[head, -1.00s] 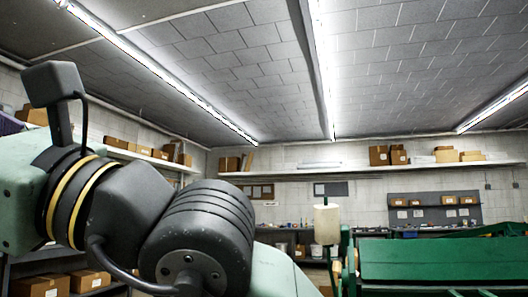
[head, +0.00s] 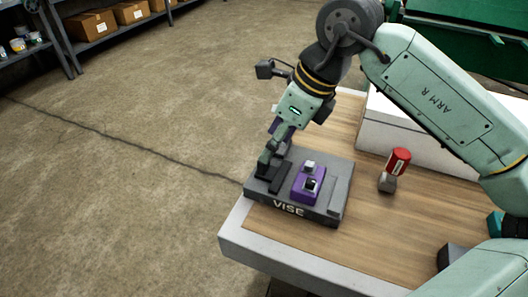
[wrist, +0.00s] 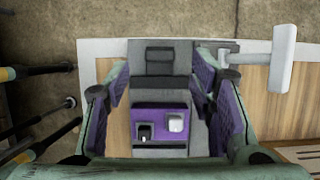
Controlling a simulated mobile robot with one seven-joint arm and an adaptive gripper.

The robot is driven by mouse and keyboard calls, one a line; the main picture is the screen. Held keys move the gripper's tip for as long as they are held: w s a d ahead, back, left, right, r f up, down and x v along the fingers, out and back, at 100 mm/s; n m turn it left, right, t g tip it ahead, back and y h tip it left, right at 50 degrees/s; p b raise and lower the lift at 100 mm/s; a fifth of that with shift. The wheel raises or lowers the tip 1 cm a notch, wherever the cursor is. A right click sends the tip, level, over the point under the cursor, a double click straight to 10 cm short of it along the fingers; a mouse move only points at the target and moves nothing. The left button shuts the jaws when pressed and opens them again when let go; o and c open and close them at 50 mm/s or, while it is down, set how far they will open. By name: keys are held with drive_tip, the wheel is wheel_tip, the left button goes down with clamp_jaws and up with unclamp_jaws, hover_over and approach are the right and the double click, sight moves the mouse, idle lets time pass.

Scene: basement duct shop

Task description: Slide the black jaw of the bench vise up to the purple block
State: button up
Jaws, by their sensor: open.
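The grey bench vise (head: 334,208) lies on the bench with its VISE label toward the head camera. Its black jaw (head: 281,176) is on the left, and a purple block (head: 301,191) with a small pale knob and a dark fitting on top stands to its right. In the wrist view the black jaw (wrist: 158,82) lies above the purple block (wrist: 160,111), with a narrow grey gap between them. My gripper (head: 272,157) is open over the jaw end of the vise. In the wrist view its purple-padded fingers (wrist: 162,85) stand either side of the jaw, apparently without gripping it.
A red and grey object (head: 397,162) stands right of the vise, before a white box (head: 420,135). A hammer-shaped tool (wrist: 283,58) lies beside the vise in the wrist view. Wooden bench top (head: 330,255) is clear in front; floor lies left.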

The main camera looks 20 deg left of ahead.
sight(271, 168)
drive_tip(key=x, duration=0.6)
drive_tip(key=shift+a+p, duration=0.15)
drive_tip(key=shift+p, duration=0.25)
clamp_jaws()
idle(0.4)
